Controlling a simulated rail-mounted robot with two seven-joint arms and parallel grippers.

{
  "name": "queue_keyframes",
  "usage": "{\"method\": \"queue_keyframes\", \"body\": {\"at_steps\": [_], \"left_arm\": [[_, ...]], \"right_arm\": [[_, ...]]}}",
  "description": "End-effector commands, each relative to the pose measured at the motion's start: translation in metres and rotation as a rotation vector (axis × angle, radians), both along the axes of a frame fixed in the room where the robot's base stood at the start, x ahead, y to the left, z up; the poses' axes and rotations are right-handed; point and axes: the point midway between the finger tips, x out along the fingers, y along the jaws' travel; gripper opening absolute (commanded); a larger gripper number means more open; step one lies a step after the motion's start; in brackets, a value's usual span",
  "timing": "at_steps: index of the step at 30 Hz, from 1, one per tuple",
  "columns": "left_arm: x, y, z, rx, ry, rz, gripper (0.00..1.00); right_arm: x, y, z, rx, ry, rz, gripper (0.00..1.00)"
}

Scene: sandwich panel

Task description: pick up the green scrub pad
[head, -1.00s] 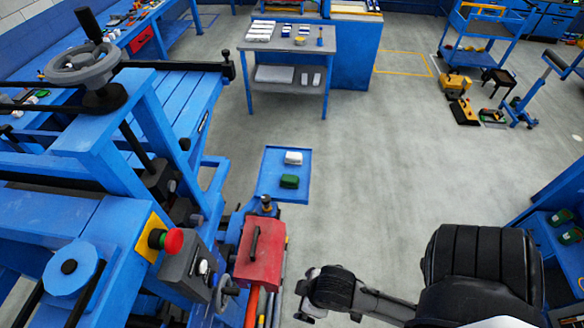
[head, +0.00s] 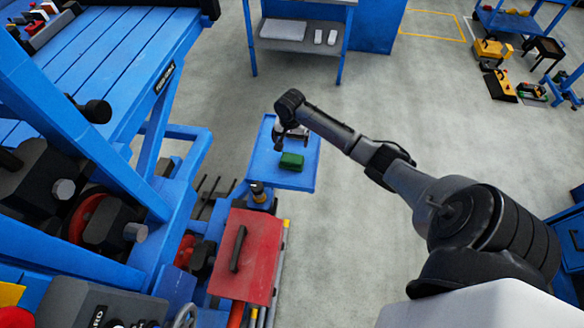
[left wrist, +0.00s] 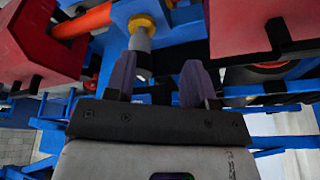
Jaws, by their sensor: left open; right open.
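The green scrub pad (head: 292,161) lies on a small blue tray (head: 305,178) beside the blue machine in the head view. My right gripper (head: 283,140) is over the tray, just behind and left of the pad, pointing down; it looks apart from the pad. A white block on the tray is mostly hidden by that gripper. My left gripper (left wrist: 160,78) shows in the left wrist view with its two purple fingers apart and nothing between them. The pad does not show in the left wrist view.
A red box with a black handle (head: 244,256) stands in front of the tray. The blue machine frame (head: 150,150) fills the left. A blue table (head: 302,38) stands behind. Grey floor right of the tray is clear.

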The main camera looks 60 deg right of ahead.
Motion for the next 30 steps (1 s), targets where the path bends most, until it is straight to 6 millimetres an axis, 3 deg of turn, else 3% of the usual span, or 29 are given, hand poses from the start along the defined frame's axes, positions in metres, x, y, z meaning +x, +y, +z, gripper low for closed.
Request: {"method": "queue_keyframes", "body": {"at_steps": [4,15,23,30], "left_arm": [[0.0,0.001,-0.008,0.003,-0.001,-0.002,0.5],[0.0,-0.002,-0.016,-0.007,-0.002,0.004,0.5],[0.0,-0.004,-0.018,-0.014,-0.002,0.007,0.5],[0.0,-0.004,-0.024,-0.013,-0.002,0.005,0.5]], "right_arm": [[0.004,-0.011,-0.015,0.011,0.0,-0.058,1.0],[0.004,-0.011,-0.071,0.011,-0.001,-0.06,1.0],[0.004,-0.011,-0.084,0.01,-0.001,-0.058,1.0],[0.0,-0.009,-0.114,0.01,0.0,-0.058,1.0]]}}
